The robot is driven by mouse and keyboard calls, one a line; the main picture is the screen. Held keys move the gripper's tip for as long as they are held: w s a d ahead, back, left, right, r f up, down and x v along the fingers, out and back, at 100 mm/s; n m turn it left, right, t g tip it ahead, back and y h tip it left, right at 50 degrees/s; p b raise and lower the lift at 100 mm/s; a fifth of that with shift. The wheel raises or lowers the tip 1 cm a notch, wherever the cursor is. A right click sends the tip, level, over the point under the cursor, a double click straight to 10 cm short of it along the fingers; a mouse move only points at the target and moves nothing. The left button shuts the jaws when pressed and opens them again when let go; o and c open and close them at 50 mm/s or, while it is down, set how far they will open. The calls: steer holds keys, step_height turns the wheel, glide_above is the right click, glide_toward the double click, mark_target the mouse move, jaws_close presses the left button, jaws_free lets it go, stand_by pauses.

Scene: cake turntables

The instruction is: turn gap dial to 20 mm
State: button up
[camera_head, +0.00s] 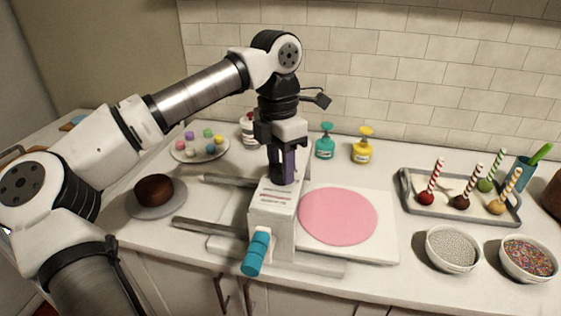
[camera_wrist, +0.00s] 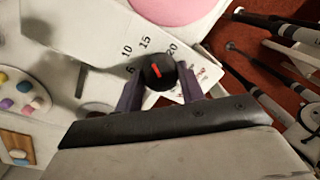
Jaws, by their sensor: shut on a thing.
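The gap dial is a round black knob (camera_wrist: 158,72) with a red pointer mark, seen in the wrist view on a white panel (camera_wrist: 110,35) printed with 10, 15 and 20 and a smaller number. The red mark slants to the upper left, roughly toward the 10 to 15 side and away from 20. My gripper (camera_wrist: 157,88) has its two purple fingers on either side of the knob, shut on it. In the head view my gripper (camera_head: 283,172) points down at the top of the white sheeter housing (camera_head: 270,213); the knob is hidden there by the fingers.
A teal handle (camera_head: 256,252) sticks out at the housing's front. A pink sheet (camera_head: 338,215) lies right of it. A chocolate cake (camera_head: 154,190) stands at left. Bottles (camera_head: 325,142) stand behind; a cake-pop tray (camera_head: 408,200) and sprinkle bowls (camera_head: 452,248) are at right.

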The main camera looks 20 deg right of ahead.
steer(key=m, duration=0.5)
steer(key=shift+d+m, duration=0.1)
steer(key=shift+m, duration=0.2)
steer(key=m, duration=0.5)
steer(key=shift+y+p, duration=0.35)
steer(key=shift+y, duration=0.05)
steer(key=o, duration=1)
steer(key=shift+c, duration=0.2)
step_height(320, 180, up, 14)
steer(key=shift+w+d, duration=0.3)
steer(key=shift+d, duration=0.1)
steer(key=shift+f, duration=0.1)
